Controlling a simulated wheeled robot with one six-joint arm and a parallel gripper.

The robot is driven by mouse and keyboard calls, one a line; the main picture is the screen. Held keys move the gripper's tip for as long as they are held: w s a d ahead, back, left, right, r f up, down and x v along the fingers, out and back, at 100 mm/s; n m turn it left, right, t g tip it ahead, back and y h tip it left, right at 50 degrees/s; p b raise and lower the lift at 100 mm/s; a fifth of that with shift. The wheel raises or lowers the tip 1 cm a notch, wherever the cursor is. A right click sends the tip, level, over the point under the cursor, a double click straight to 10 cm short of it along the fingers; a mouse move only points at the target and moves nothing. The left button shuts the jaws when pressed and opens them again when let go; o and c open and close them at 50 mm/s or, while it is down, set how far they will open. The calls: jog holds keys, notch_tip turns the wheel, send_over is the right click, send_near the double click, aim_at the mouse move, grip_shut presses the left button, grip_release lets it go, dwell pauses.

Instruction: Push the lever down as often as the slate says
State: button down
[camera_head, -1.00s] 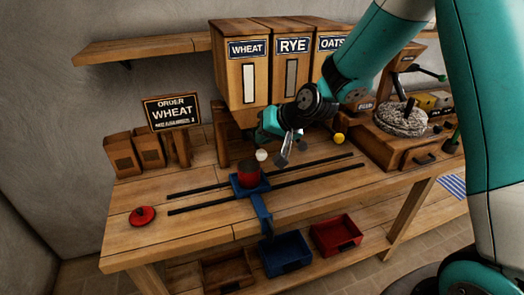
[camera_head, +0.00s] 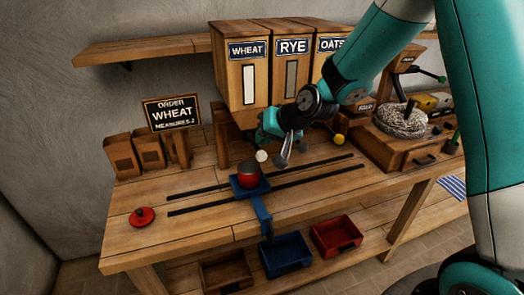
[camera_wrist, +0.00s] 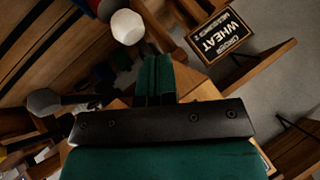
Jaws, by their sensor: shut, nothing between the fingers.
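The slate (camera_head: 172,114) reads ORDER WHEAT, MEASURES: 2; it also shows upside down in the wrist view (camera_wrist: 220,35). The WHEAT bin (camera_head: 246,70) has a lever with a white knob (camera_head: 262,156) below it. The white knob shows in the wrist view (camera_wrist: 127,27), just beyond my fingertips and slightly left. My gripper (camera_head: 268,128) is shut and empty in front of the bins, close to the white knob. In the wrist view its teal fingers (camera_wrist: 155,75) are together. I cannot tell whether they touch the lever. A red cup (camera_head: 249,175) stands on a blue carriage (camera_head: 250,190).
The RYE bin (camera_head: 291,65) and OATS bin (camera_head: 331,45) stand beside WHEAT. A grey knob (camera_wrist: 45,101) and a yellow knob (camera_head: 339,140) are nearby. A red lid (camera_head: 142,216) lies at the left of the bench.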

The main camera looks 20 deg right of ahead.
aim_at(263, 156)
jog(key=shift+f, duration=0.1)
dwell(0.6)
jog(key=shift+f+b, duration=0.3)
jog(key=shift+b, duration=0.15)
jog(key=shift+f+b, duration=2.15)
jog(key=shift+f, duration=0.45)
dwell(1.8)
dwell(0.5)
jog(key=shift+r+p, duration=2.25)
jog(key=shift+r, duration=0.8)
jog(key=shift+r+p, duration=1.75)
jog(key=shift+r, duration=0.75)
